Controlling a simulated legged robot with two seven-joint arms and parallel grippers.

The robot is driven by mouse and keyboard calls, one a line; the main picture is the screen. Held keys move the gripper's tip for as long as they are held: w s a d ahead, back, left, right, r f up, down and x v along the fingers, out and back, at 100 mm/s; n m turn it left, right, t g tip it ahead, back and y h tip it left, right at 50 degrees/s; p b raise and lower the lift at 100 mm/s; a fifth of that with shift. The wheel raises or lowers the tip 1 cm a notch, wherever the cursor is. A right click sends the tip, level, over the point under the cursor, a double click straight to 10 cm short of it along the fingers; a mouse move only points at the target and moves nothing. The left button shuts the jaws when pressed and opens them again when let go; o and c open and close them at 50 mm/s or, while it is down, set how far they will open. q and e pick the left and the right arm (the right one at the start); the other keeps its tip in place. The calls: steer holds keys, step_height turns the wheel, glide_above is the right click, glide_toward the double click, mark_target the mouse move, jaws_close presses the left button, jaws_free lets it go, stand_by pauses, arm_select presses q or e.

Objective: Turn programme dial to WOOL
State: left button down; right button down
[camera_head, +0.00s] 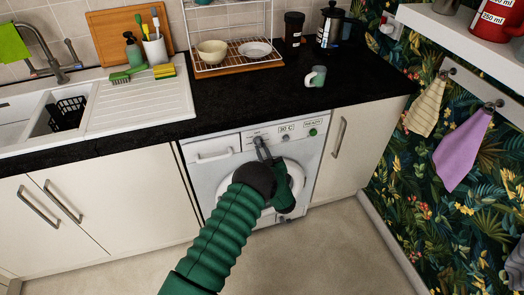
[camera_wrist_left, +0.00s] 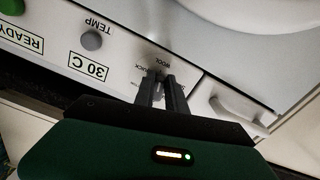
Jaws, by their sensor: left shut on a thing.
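The white washing machine (camera_head: 232,172) stands under the black worktop. My left gripper (camera_head: 259,141) reaches its upper front panel, between the drawer and the 30 C display. In the left wrist view, my left gripper (camera_wrist_left: 162,84) has its two fingers on either side of the grey programme dial (camera_wrist_left: 159,90), shut on it. The fingers hide most of the dial, so I cannot tell where its pointer stands. The WOOL label (camera_wrist_left: 160,60) is just beyond the fingertips, and a label partly reading QUICK (camera_wrist_left: 138,77) is left of them. My right gripper is not in view.
The TEMP knob (camera_wrist_left: 92,40), 30 C display (camera_wrist_left: 88,67), READY display (camera_wrist_left: 22,39) and green button (camera_wrist_left: 12,6) share the panel. The drawer handle (camera_wrist_left: 235,112) is close to the right.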

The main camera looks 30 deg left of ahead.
arm_select(q)
steer(key=shift+s+d+f, duration=0.1)
steer(key=shift+d+f, duration=0.1)
steer(key=shift+f, duration=0.25)
steer(key=c, duration=1.4)
jaws_free()
steer(key=shift+c, duration=0.2)
steer(key=shift+o, duration=0.4)
steer(key=shift+r, duration=0.1)
steer(key=shift+a, duration=0.1)
steer(key=shift+r, duration=0.2)
steer(key=p+v, duration=0.1)
steer(key=v, duration=1.5)
steer(key=shift+d, duration=0.4)
steer(key=shift+s+f, duration=0.1)
